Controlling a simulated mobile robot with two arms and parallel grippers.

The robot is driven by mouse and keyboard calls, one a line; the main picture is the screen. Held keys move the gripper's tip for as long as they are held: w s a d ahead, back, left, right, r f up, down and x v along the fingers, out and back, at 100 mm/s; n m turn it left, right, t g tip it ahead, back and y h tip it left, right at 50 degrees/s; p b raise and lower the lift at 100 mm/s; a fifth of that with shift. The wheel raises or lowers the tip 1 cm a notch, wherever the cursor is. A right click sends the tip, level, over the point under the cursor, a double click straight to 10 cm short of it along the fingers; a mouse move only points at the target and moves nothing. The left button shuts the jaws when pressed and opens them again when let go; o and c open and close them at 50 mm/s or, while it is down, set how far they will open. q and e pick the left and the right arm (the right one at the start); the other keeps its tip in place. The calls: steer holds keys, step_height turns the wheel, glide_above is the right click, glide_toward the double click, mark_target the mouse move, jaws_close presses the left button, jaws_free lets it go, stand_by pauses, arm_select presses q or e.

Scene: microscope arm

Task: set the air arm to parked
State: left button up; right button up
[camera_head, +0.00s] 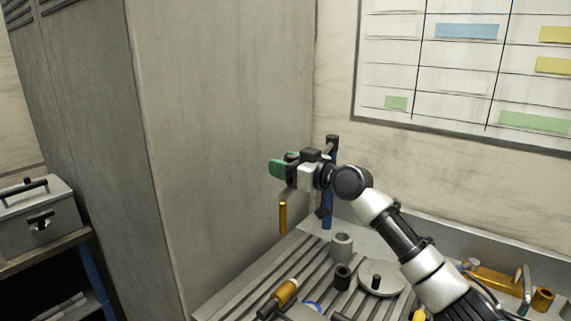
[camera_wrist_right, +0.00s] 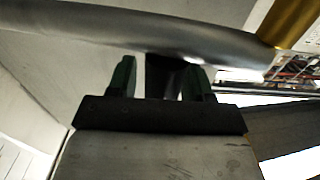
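The air arm appears as a blue upright post (camera_head: 328,205) at the back of the slotted bench, with a gold cylinder (camera_head: 283,218) hanging to its left. My right gripper (camera_head: 281,165), with green fingers, is in front of the post and above the gold cylinder, hiding much of what lies between them. In the right wrist view, a grey tube (camera_wrist_right: 150,35) crosses just beyond my fingers (camera_wrist_right: 161,78), and a gold cylinder (camera_wrist_right: 287,22) is at its right. The fingers are apart, with a dark piece between them; I see no clear grip. My left gripper is out of view.
The slotted bench (camera_head: 253,281) holds a grey cylinder (camera_head: 342,245), a dark ring (camera_head: 342,277), a round disc with a knob (camera_head: 381,283) and a gold-handled tool (camera_head: 284,293). A tall grey cabinet (camera_head: 220,140) stands close on the left. A wall board (camera_head: 470,75) hangs behind.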

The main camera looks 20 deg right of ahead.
steer(key=c, duration=0.4)
jaws_close()
steer(key=w+a+m+t+h+p, duration=0.1)
steer(key=w+a, duration=0.4)
steer(key=shift+w+r+h, duration=0.25)
steer(key=shift+w+h, duration=0.05)
steer(key=shift+h, duration=0.1)
